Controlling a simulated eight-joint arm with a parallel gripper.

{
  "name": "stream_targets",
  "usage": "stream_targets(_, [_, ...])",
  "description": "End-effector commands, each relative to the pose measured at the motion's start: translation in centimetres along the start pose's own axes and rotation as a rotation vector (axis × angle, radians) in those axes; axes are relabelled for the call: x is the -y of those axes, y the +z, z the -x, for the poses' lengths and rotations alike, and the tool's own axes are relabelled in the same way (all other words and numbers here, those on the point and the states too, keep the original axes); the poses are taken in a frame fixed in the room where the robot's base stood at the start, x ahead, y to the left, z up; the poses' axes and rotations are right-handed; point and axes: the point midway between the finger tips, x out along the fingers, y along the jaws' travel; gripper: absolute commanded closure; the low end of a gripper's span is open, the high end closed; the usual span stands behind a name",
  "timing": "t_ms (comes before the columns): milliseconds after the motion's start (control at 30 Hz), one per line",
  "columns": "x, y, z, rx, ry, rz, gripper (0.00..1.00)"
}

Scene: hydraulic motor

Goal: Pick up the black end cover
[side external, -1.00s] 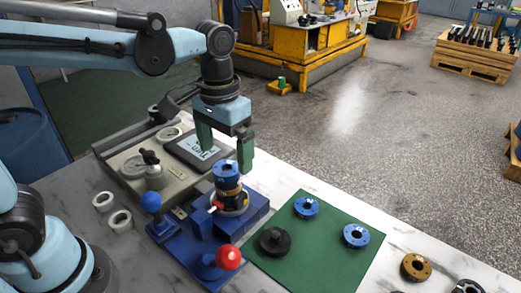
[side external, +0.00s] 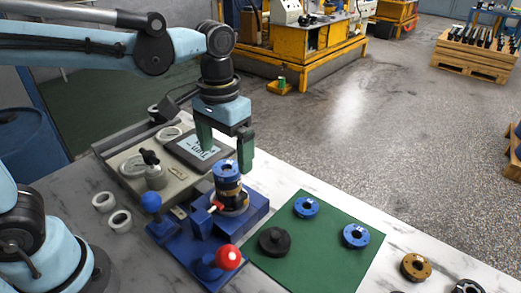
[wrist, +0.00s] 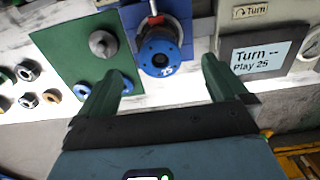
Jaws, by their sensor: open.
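The black end cover (side external: 274,241) lies on the green mat (side external: 330,262) at its near left part, a round disc with a raised hub. In the wrist view the end cover (wrist: 103,43) looks dark grey and lies on the mat, left of the motor. My gripper (side external: 226,160) is open and empty, its green fingers pointing down around and above the motor assembly (side external: 228,185) with its blue top. In the wrist view my gripper (wrist: 162,70) shows its fingers spread, with the blue motor top (wrist: 159,52) between and beyond them.
The motor stands in a blue fixture (side external: 255,210) with a red ball knob (side external: 228,257) and a blue ball knob (side external: 151,202). Two blue rings (side external: 306,207) (side external: 356,235) share the mat. A bronze ring (side external: 416,267) lies to the right. A display panel (side external: 196,147) stands behind.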

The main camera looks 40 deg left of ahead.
Motion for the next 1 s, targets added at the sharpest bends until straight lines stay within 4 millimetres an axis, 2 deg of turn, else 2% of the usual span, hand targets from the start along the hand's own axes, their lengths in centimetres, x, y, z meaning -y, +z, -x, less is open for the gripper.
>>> stream_targets(133, [0.0,0.0,0.0,0.0,0.0,0.0,0.0])
stream_targets(200, [0.0,0.0,0.0,0.0,0.0,0.0,0.07])
stream_targets(500, [0.0,0.0,0.2,0.0,0.0,0.0,0.07])
stream_targets(633, [0.0,0.0,1.7,0.0,0.0,0.0,0.07])
stream_targets(800, [0.0,0.0,4.9,0.0,0.0,0.0,0.07])
stream_targets(833, [-0.2,0.0,5.4,0.0,0.0,0.001,0.07])
stream_targets(1000, [-5.2,-0.6,5.2,0.0,0.0,0.096,0.07])
